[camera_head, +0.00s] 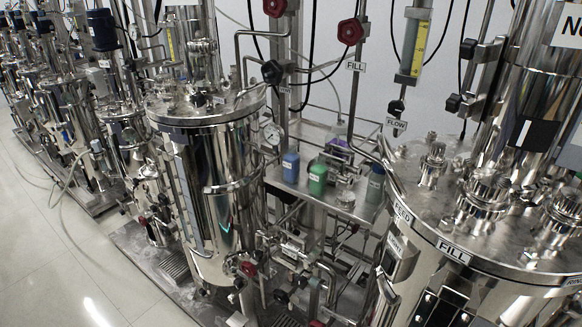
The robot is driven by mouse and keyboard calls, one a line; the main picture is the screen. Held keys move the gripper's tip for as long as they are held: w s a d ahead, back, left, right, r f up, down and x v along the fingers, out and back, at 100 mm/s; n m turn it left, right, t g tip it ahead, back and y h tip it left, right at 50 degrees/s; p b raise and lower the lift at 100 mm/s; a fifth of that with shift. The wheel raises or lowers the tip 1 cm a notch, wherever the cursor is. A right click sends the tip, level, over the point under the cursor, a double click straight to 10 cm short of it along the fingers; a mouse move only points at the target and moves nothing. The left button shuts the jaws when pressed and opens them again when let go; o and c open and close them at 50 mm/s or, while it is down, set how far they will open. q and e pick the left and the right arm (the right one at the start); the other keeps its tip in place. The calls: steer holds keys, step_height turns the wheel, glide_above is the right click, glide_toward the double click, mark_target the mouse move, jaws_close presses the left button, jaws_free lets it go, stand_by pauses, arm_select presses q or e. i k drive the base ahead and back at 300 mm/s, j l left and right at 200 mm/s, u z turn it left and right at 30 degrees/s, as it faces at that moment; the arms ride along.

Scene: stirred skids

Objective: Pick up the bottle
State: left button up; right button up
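Several bottles or containers stand on a metal shelf (337,206) between two large steel tanks. A blue one (290,167) with a white label is at the left, and a green one (317,179) is just right of it. A clear one with purple on it (338,149) stands behind. A grey-green one (375,185) is at the right, close to the right tank. The frame does not show which of them is the task's bottle. Neither of my grippers can be made out in this view.
A steel tank (216,190) stands left of the shelf, and a larger tank (470,240) with a FILL label fills the right. Pipes and red-handled valves (350,31) hang above the shelf; more piping is below. Floor (60,255) is open at the lower left.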

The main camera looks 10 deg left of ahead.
mark_target(291, 159)
steer(key=i+j, duration=0.15)
steer(key=j, duration=0.25)
steer(key=i+j+u, duration=0.1)
steer(key=j, duration=0.25)
steer(key=i+j, duration=0.15)
steer(key=j, duration=0.2)
steer(key=i+j+u, duration=0.1)
steer(key=j, duration=0.3)
steer(key=i+j, duration=0.2)
steer(key=j, duration=0.15)
steer(key=i+j+u, duration=0.1)
steer(key=j, duration=0.25)
steer(key=i, duration=0.05)
